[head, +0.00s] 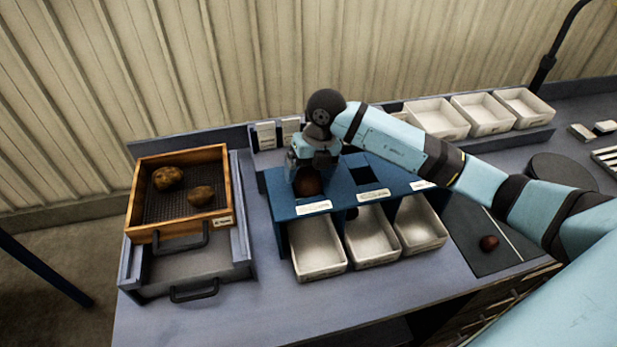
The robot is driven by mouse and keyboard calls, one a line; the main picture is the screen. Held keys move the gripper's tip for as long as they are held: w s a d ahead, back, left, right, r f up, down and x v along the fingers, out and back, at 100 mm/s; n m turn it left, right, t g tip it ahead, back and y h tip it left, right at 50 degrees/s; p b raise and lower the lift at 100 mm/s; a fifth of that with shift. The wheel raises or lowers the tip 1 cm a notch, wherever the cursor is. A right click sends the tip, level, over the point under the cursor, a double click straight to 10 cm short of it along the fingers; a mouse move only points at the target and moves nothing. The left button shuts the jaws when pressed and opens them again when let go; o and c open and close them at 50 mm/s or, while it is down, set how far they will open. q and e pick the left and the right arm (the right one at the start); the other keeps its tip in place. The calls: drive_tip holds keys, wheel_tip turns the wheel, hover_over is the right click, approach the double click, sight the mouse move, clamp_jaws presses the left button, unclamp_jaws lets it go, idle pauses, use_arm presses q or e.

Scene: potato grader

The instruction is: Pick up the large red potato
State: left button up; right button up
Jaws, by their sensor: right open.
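A large dark red potato (307,187) is at the left opening of the blue grader stand (283,203). My right gripper (309,172) is directly over it, pointing down, with its jaws open. The gripper hides the top of the potato, and I cannot tell whether the fingers touch it. A smaller dark red potato (489,243) lies apart on a dark mat (485,261) at the right. My left gripper is not in view.
A wooden crate (139,207) with a mesh floor holds two brown potatoes (168,178) at the left. White bins (318,271) stand under the grader's openings. More white trays (437,131) line the back. My right arm crosses the right side of the bench.

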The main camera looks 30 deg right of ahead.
sight(312, 174)
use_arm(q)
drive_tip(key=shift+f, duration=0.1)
use_arm(e)
drive_tip(key=shift+c, duration=0.9)
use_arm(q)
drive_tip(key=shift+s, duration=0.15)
use_arm(e)
drive_tip(key=c, duration=0.9)
